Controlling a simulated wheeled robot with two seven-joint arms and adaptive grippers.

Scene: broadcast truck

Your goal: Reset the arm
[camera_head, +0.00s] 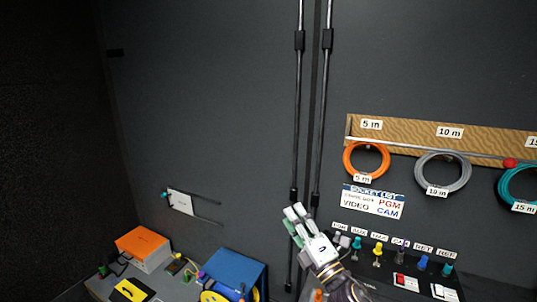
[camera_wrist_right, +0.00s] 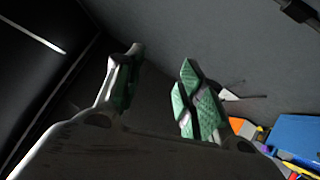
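My right gripper (camera_head: 293,222) is raised in front of the dark wall, above the bench and left of the socket panel. In the right wrist view its two green-padded fingers (camera_wrist_right: 155,85) stand apart with nothing between them. My left gripper shows in neither view.
Coiled cables, orange (camera_head: 348,165), grey (camera_head: 419,175) and teal (camera_head: 503,187), hang from a wooden rail (camera_head: 410,140). A socket panel (camera_head: 420,291) with coloured plugs lies at lower right. An orange box (camera_head: 142,245) and blue case (camera_head: 232,268) stand lower left. Two vertical poles (camera_head: 298,110) run behind my gripper.

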